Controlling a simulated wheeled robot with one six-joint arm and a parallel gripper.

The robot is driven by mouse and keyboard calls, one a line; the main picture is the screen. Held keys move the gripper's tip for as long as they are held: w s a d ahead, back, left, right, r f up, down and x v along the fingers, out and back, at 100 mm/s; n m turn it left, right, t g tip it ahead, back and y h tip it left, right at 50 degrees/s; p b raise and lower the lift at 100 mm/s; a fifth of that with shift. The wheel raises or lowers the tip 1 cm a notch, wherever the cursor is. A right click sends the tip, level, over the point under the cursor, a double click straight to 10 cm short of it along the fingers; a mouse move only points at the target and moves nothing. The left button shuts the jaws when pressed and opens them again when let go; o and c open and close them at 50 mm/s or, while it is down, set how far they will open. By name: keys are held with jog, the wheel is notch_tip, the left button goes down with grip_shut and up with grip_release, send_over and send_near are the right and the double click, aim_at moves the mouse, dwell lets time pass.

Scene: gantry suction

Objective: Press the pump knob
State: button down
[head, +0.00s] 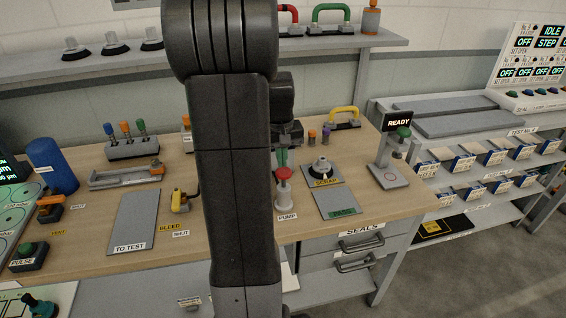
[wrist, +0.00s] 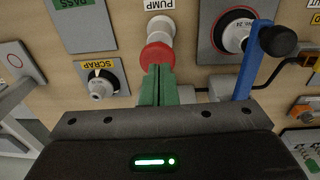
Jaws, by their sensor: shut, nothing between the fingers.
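The pump knob (head: 284,174) is a red cap on a white post, with a PUMP label below it on the wooden bench. It also shows in the wrist view (wrist: 156,54), at top centre. My gripper (head: 281,160) has green fingers and is shut and empty. In the head view the fingertips are right above the red cap. In the wrist view the fingers (wrist: 158,72) overlap the cap's near edge; I cannot tell whether they touch it. My arm hides part of the bench to the left of the knob.
A READY stand (head: 389,175) is further right. In the wrist view, a round dial (wrist: 233,31) and a blue lever (wrist: 246,70) stand close to the fingers.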

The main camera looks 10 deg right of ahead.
aim_at(281, 174)
notch_tip(281, 174, up, 9)
jog(key=shift+s+a+f+b, duration=0.15)
jog(key=shift+s+a+b, duration=0.05)
jog(key=shift+b, duration=0.1)
